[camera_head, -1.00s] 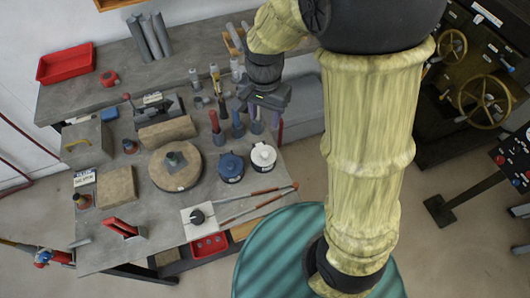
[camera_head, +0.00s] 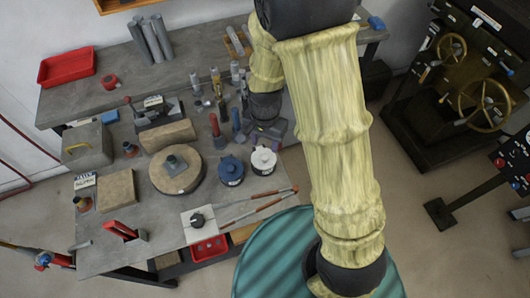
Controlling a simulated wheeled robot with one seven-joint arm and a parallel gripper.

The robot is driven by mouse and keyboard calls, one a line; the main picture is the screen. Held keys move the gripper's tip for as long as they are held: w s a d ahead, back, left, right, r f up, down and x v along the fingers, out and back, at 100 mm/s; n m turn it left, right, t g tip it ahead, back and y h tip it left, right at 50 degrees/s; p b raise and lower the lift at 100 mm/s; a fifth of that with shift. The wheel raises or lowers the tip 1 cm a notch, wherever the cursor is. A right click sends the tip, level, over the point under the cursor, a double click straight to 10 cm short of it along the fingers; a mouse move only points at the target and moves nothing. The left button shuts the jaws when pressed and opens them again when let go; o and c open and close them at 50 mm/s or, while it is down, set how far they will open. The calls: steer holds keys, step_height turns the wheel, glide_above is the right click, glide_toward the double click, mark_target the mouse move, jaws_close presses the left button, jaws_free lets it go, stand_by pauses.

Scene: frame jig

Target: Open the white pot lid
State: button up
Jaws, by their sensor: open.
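The white pot (camera_head: 263,161) stands upright near the right edge of the grey workbench, with its lid on top and a small knob in the middle of the lid. A blue pot (camera_head: 231,170) of similar size stands just left of it. My gripper (camera_head: 264,142) is above and just behind the white pot in the picture, pointing down. It is open, and I see nothing between its fingers. The fingertips are small and dark here, so the exact gap to the lid cannot be told.
A round wooden block (camera_head: 176,168) sits left of the blue pot. Long red-handled tongs (camera_head: 262,204) lie in front of the pots. Upright handled tools (camera_head: 216,130) stand close behind and left. A green striped drum top (camera_head: 275,255) is at the front right.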

mark_target(265, 157)
step_height(265, 157, down, 7)
steer(key=shift+w, duration=0.1)
steer(key=shift+s, duration=0.2)
steer(key=shift+c, duration=0.3)
steer(key=shift+w, duration=0.1)
jaws_close()
